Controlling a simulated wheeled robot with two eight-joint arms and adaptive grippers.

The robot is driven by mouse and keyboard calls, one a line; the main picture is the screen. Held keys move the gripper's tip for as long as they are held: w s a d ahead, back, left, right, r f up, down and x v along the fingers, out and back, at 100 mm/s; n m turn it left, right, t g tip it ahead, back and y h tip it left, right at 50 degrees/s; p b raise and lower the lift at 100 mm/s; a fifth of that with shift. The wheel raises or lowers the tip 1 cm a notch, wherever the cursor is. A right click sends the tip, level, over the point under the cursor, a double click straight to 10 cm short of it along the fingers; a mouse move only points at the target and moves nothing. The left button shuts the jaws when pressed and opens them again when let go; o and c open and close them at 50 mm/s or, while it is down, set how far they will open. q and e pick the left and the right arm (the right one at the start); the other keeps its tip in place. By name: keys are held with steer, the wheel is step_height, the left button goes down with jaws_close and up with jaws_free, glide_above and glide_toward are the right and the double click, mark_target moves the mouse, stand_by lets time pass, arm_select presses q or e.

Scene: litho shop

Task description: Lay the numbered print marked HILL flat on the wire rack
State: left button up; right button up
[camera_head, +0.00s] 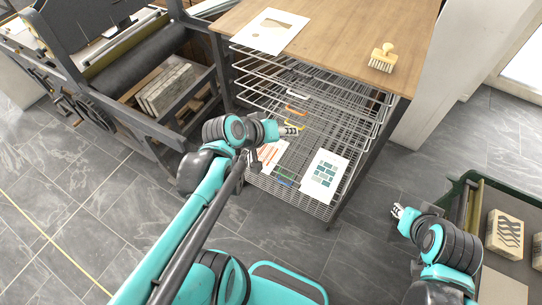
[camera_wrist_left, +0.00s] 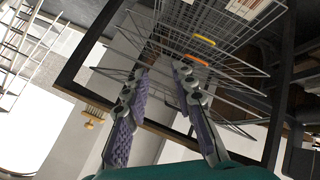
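A white print with a tan shape (camera_head: 268,31) lies on the wooden top of the rack unit, at its left end. Its lettering is too small to read, so I cannot confirm HILL. The wire rack (camera_head: 338,112) has several stacked shelves under that top. It also shows in the left wrist view (camera_wrist_left: 205,45). My left gripper (camera_head: 292,130) is at the rack's open front, below and apart from the tan-shape print. In the left wrist view my left gripper (camera_wrist_left: 161,70) has spread fingers with nothing held between them. My right gripper (camera_head: 397,210) is low at the right, away from the rack; its opening is unclear.
A print with teal blocks (camera_head: 324,176) and one with orange lines (camera_head: 270,154) lie low in the rack. A brush (camera_head: 383,57) stands on the wooden top. A press (camera_head: 125,65) is at left. A green-edged cart with carved blocks (camera_head: 504,233) is at right.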

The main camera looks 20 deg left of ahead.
arm_select(q)
steer(key=s+f+m+g+y, duration=0.1)
steer(key=s+m+g+y, duration=0.1)
steer(key=s, duration=0.6)
steer(key=m+y, duration=0.1)
steer(key=m, duration=0.1)
steer(key=shift+s+a+m, duration=0.15)
steer(key=shift+s+m, duration=0.15)
steer(key=shift+m, duration=0.1)
arm_select(e)
steer(key=shift+a, duration=0.1)
